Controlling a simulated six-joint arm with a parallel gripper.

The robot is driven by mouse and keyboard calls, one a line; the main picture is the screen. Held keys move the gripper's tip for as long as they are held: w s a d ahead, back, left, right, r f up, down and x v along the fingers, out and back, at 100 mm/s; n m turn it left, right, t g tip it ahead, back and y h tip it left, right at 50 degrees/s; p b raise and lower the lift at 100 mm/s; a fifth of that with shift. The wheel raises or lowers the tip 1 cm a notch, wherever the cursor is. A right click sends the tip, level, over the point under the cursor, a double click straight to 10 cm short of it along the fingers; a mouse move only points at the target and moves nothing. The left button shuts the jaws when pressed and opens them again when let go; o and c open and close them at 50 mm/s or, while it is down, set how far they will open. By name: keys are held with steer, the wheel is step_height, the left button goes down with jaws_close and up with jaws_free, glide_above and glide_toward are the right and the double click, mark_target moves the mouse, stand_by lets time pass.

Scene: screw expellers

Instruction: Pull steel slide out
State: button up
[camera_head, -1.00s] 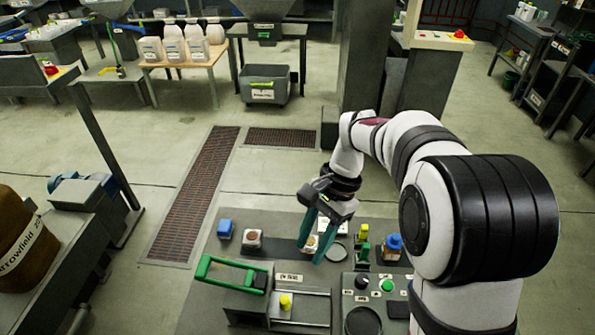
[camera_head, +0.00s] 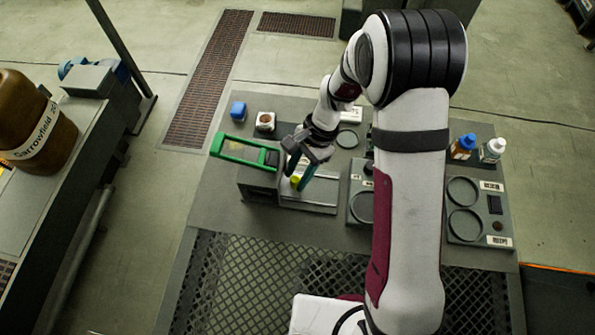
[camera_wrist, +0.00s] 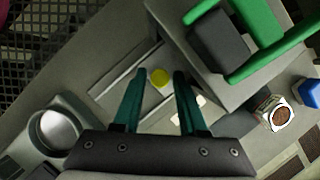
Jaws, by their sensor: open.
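The steel slide (camera_head: 318,196) is a flat grey piece in the low machine with the green frame (camera_head: 243,151). I cannot tell how far above the knob the tips are. The slide (camera_wrist: 122,80) shows partly behind the fingers there.
A blue block (camera_head: 238,110) and a cup with brown contents (camera_head: 265,121) stand at the back left. Blue-capped (camera_head: 463,147) and white (camera_head: 493,150) bottles stand at the right. The green frame is close to the left of my gripper.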

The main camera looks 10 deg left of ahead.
steer(key=shift+c, duration=0.2)
jaws_close()
stand_by(1.1)
